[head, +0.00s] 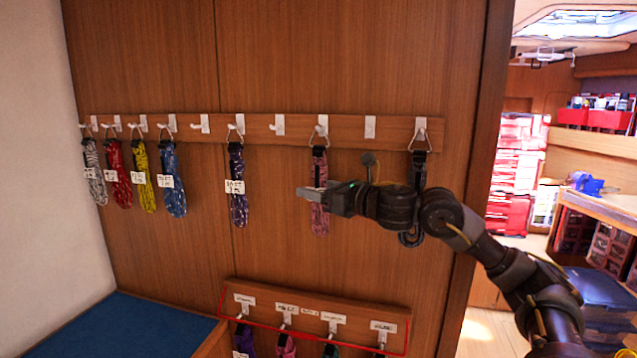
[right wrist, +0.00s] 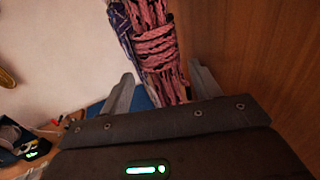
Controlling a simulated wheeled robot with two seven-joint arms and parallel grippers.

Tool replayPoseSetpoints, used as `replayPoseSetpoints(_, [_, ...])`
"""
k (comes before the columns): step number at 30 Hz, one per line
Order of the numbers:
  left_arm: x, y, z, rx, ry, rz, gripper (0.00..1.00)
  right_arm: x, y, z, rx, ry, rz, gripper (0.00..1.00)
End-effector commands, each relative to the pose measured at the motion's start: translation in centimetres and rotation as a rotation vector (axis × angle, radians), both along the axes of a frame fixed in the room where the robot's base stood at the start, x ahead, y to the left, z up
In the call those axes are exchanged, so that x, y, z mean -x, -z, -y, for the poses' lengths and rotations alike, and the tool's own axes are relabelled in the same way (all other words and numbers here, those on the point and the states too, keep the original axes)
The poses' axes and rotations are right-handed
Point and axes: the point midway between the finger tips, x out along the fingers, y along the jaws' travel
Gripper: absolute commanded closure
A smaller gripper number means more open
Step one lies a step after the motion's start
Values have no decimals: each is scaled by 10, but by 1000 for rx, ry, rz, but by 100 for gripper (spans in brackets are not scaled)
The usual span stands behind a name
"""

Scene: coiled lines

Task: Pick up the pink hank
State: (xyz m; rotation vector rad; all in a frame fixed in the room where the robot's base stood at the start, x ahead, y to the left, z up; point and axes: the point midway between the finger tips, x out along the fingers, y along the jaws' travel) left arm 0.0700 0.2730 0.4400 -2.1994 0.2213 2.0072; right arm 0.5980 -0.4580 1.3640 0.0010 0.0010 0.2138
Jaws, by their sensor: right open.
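The pink hank (head: 319,222) hangs by a metal ring from a hook on the upper wooden rail, to the right of a dark blue and white hank (head: 238,205). My right gripper (head: 308,193), coming in from the right, is level with its middle. In the right wrist view, the pink hank (right wrist: 155,45) with its wrapped band shows between the two open fingers of my right gripper (right wrist: 163,88), which are spread to either side of it. I cannot tell whether they touch it.
Silver, red, yellow and blue hanks (head: 173,190) hang farther left. A black strap (head: 418,170) hangs to the right, behind my right arm. A lower rail (head: 310,297) holds more hanks, one pink. A blue-topped bench (head: 130,325) stands at lower left.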

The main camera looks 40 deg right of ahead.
Motion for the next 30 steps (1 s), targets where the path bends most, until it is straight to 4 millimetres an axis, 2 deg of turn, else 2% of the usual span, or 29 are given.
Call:
replayPoseSetpoints(8, [0,-1,0,0,0,0,64,-4,1,-1,1,0,-1,37])
replayPoseSetpoints(18, [0,-1,0,0,0,-1,64,-3,1,-1,1,0,-1,80])
replayPoseSetpoints(21, [0,-1,0,0,0,-1,64,-3,0,-1,1,0,1,90])
replayPoseSetpoints(30, [1,-4,-1,-1,0,-1,64,-3,-4,0,1,1,2,90])
